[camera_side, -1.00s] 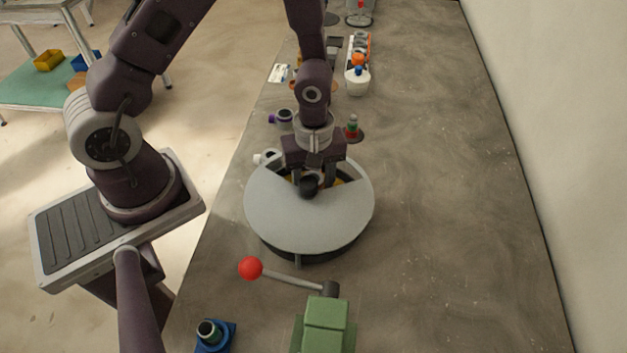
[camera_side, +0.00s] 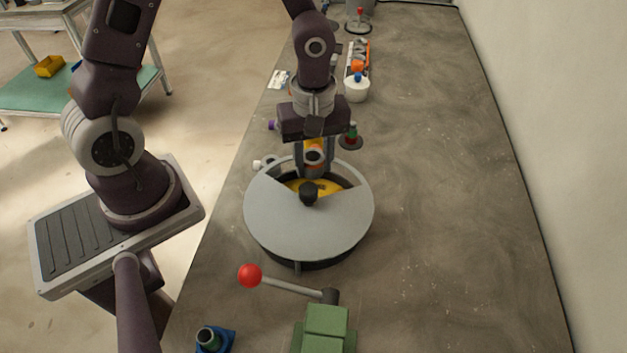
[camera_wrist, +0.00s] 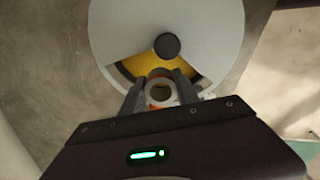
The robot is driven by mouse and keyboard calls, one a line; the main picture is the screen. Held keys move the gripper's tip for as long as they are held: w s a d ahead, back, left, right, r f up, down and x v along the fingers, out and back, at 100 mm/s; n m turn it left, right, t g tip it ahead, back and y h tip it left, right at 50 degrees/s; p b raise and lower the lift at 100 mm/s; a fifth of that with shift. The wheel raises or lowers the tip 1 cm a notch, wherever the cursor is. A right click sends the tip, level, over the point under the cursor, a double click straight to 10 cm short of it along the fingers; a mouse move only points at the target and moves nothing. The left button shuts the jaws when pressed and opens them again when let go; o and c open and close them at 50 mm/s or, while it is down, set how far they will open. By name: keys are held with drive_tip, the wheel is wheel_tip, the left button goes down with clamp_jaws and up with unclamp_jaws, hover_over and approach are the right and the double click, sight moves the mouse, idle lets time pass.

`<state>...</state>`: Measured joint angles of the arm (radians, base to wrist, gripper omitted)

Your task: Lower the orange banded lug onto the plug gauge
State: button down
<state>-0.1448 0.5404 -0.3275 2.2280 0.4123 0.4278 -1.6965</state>
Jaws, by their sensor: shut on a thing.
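My gripper (camera_side: 312,170) is shut on the orange banded lug (camera_side: 314,156), a short ring with orange and pale bands and a dark bore. The wrist view shows the lug (camera_wrist: 160,91) between my two fingers. The lug is held above the open sector of a round grey-lidded drum (camera_side: 300,224). I cannot tell for certain which thing is the plug gauge. An upright post with green and red bands (camera_side: 352,132) stands on a dark round base right of my gripper.
The drum's black knob (camera_side: 308,194) stands up close to my fingers; yellow shows inside the drum. A red-balled lever (camera_side: 250,275) on a green block (camera_side: 325,322) is in front. A white pot (camera_side: 356,88) stands behind. The table's right side is clear.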

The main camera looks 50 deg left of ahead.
wheel_tip(320, 180, up, 9)
hover_over(354, 124)
wheel_tip(354, 124, down, 6)
drive_tip(key=shift+f, duration=2.4)
drive_tip(key=shift+f, duration=0.2)
drive_tip(key=shift+f, duration=0.8)
drive_tip(key=shift+f, duration=0.3)
